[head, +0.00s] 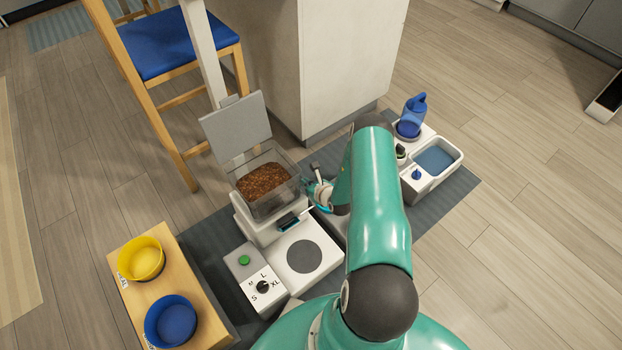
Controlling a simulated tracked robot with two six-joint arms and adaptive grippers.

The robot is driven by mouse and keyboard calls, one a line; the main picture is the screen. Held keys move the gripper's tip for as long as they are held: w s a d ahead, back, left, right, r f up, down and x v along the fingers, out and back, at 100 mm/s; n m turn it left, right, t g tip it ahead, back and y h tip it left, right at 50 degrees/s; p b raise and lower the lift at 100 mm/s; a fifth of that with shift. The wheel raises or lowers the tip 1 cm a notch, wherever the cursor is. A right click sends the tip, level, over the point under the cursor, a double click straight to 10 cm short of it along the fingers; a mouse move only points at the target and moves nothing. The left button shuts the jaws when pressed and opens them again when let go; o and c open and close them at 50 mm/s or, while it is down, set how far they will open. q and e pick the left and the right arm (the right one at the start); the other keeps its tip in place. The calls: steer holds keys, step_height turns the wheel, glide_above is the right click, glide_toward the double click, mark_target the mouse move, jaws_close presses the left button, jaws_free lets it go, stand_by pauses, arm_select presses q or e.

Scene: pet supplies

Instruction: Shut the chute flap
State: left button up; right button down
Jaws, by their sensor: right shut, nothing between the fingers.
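The pet food dispenser has a clear hopper (250,207) holding brown kibble (263,182). A grey lid (237,125) stands raised at the hopper's back. Below the hopper's front is a small dark opening or panel with a blue edge (289,223); I cannot tell whether this is the chute flap or how far it is open. My right gripper (309,188) is shut and empty, close beside the hopper's right side, near a small grey lever (316,169). My right arm hides part of the area to the right. My left gripper is not in view.
The white base has a round grey plate (303,256), a green button (244,260) and a size dial (263,287). Yellow (141,259) and blue (171,322) bowls sit on a wooden stand at left. A water unit (434,160) stands right. A cabinet (345,60) rises behind.

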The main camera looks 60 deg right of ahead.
stand_by(0.6)
steer(key=shift+s+a+r+p, duration=0.15)
steer(key=shift+r+p, duration=0.1)
steer(key=shift+p, duration=0.1)
step_height(320, 180, up, 12)
steer(key=s+a+p, duration=0.2)
steer(key=p, duration=0.3)
steer(key=shift+s+a, duration=0.15)
steer(key=shift+s, duration=0.2)
steer(key=shift+f, duration=0.1)
